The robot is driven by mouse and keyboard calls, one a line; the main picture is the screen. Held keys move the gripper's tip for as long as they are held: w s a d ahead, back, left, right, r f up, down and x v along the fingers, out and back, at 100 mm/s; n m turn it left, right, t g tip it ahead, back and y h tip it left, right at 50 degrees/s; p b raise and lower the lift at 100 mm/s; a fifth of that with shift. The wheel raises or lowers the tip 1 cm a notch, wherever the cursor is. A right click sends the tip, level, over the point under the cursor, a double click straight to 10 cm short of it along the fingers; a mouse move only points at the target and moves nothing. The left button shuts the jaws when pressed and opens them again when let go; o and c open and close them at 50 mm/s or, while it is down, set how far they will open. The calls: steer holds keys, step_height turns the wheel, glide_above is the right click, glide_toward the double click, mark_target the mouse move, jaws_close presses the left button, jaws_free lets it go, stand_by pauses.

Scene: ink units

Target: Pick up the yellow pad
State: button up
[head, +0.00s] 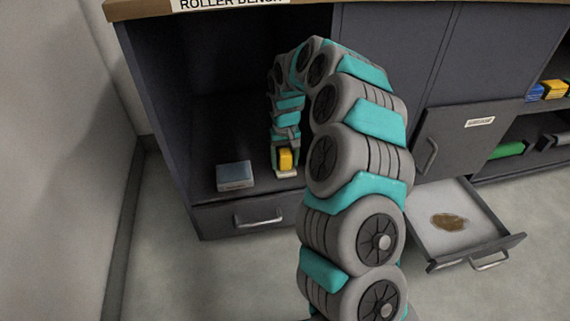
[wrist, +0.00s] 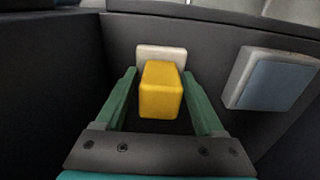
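The yellow pad (head: 286,159) stands on the floor of the open cabinet bay, with a pale flat part (head: 286,174) at its lower end. In the wrist view the yellow pad (wrist: 160,92) is a rounded block in the middle, with the pale part (wrist: 162,54) beyond it. My gripper (head: 286,167) reaches down over it. In the wrist view my gripper (wrist: 160,72) has its green fingers on either side of the yellow pad, with narrow dark gaps showing between. It is open and no firm contact shows.
A blue pad (head: 235,174) with a pale edge lies left of the yellow one; it shows at right in the wrist view (wrist: 275,80). The dark bay (head: 215,110) has walls around. An open drawer (head: 425,238) holds a brown flat item (head: 450,222).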

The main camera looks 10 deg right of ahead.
mark_target(284, 151)
jaws_close()
stand_by(0.3)
steer(key=shift+r, duration=0.1)
steer(key=shift+a+r, duration=0.2)
steer(key=shift+r, duration=0.35)
step_height(284, 151, up, 6)
steer(key=shift+f+p, duration=0.1)
steer(key=shift+p, duration=0.3)
steer(key=a, duration=1.9)
steer(key=shift+a+p, duration=0.3)
steer(key=shift+p, duration=0.1)
